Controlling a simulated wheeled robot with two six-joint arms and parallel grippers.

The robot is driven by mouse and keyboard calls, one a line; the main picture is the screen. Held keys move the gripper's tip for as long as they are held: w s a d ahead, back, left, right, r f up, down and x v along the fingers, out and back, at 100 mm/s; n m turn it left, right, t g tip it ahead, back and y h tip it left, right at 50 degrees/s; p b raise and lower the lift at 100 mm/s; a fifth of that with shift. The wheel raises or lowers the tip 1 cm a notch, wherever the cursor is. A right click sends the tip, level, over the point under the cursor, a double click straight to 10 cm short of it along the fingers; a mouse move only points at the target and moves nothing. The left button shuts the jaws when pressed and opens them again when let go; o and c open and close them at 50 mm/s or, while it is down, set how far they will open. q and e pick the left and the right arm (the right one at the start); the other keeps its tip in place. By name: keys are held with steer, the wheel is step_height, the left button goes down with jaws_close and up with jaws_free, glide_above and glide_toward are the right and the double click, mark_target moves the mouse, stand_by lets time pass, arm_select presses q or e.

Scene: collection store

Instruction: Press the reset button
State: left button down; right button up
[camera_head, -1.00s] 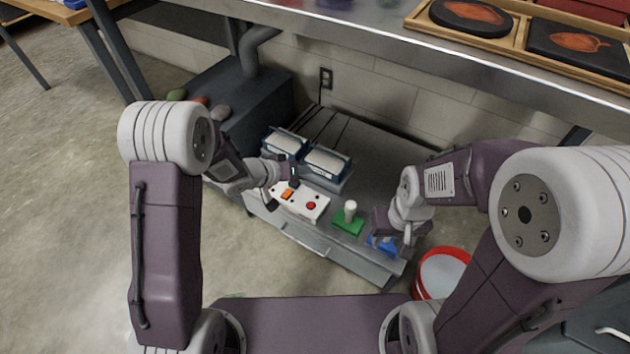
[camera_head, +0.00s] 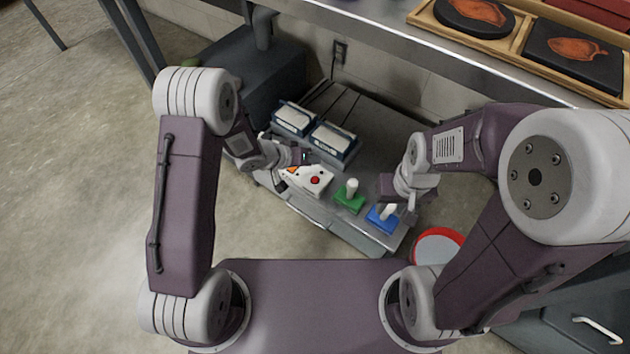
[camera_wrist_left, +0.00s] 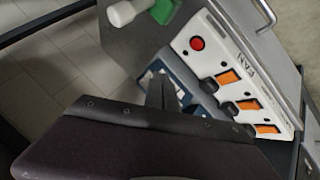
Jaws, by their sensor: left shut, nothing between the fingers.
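A red round button (camera_head: 315,181) sits on a white control panel (camera_head: 322,190) on top of a low grey cabinet. The red button also shows in the left wrist view (camera_wrist_left: 197,43), on the white panel (camera_wrist_left: 222,60) beside orange rocker switches (camera_wrist_left: 228,77) and the printed word FAN. No reset label is readable. My left gripper (camera_head: 304,157) is shut and empty, just behind the panel and apart from the red button. In the left wrist view its dark fingers (camera_wrist_left: 161,92) show beside the panel. My right gripper (camera_head: 408,201) is by the blue base; its fingers are not clear.
A green base with a white knob (camera_head: 351,194) and a blue base with a white handle (camera_head: 383,218) stand right of the panel. Two blue-framed units (camera_head: 333,141) stand behind it. A steel table edge (camera_head: 420,48) overhangs the back. A red-rimmed bucket (camera_head: 440,246) is at right.

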arm_select(q)
steer(key=b, duration=0.7)
glide_above(312, 181)
step_height(312, 181, down, 6)
steer(key=shift+s+d+f, duration=0.1)
steer(key=shift+f, duration=0.7)
stand_by(0.8)
steer(key=shift+f, duration=0.35)
steer(key=shift+f, duration=0.45)
stand_by(0.5)
steer(key=shift+r+p, duration=0.8)
steer(key=shift+p, duration=0.35)
